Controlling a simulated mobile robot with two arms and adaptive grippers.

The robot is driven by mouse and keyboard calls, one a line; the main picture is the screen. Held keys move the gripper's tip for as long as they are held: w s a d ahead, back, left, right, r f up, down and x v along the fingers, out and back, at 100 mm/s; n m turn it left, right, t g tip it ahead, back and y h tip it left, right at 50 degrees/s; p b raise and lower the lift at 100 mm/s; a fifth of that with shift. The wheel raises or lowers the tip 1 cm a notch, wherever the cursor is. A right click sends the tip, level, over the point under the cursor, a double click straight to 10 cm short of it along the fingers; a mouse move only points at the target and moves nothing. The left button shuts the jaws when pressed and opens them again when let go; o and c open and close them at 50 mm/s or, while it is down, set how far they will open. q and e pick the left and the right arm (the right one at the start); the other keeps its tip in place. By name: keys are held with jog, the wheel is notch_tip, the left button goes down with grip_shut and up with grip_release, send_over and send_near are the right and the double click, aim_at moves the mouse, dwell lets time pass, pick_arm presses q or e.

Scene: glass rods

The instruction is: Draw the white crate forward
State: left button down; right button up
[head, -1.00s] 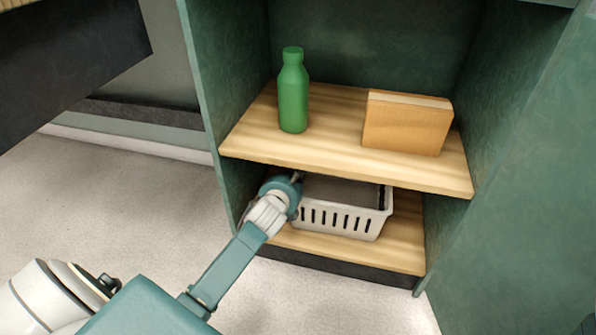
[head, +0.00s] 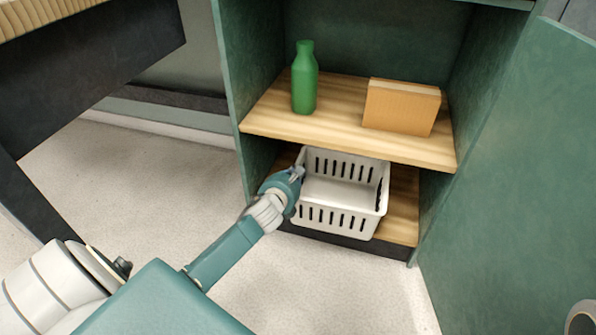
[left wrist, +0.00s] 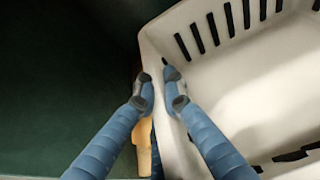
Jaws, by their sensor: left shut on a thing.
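The white crate (head: 338,218) with slotted walls stands at the lower shelf of the green cabinet, its front part out past the upper shelf's edge. It looks empty inside. My left gripper (head: 299,172) is at the crate's left wall. In the left wrist view its two fingers (left wrist: 159,88) are shut on the crate's rim (left wrist: 150,45), one finger outside and one inside. My right gripper is not in view.
The upper shelf (head: 340,137) holds a green bottle (head: 304,82) and an orange-tan box (head: 400,108). The lower shelf (head: 403,205) shows bare wood right of the crate. A cabinet door or side panel (head: 500,170) stands at the right. The pale floor (head: 330,285) in front is clear.

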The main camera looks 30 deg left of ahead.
pick_arm(q)
jog(key=c, duration=1.8)
grip_release()
jog(key=shift+o, duration=0.2)
jog(key=v, duration=1.2)
